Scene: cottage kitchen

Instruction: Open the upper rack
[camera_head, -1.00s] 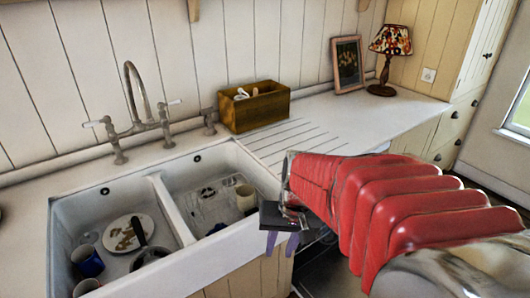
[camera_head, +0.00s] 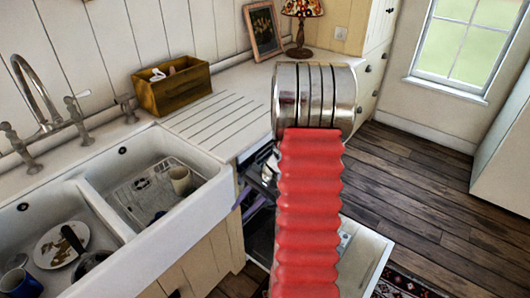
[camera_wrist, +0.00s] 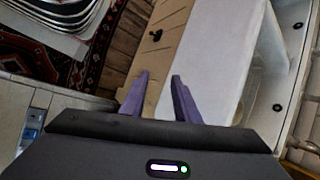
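The dishwasher door (camera_head: 365,258) is folded down, right of the sink and below the counter. The dark opening (camera_head: 258,238) shows beside my red arm, which covers most of it. I cannot make out the upper rack clearly in either view. My gripper (camera_wrist: 160,78) shows two purple fingers apart, with nothing between them. In the head view, its purple fingers (camera_head: 245,196) show partly left of my arm, near the sink's right front corner. In the wrist view, they point toward the cabinet front and the white sink edge.
A wooden cabinet front with a black knob (camera_wrist: 156,35) is ahead of the fingers. A wooden box (camera_head: 172,88) stands on the counter. Bare floor (camera_head: 425,185) lies at right; a patterned rug (camera_head: 395,288) is at the lower right.

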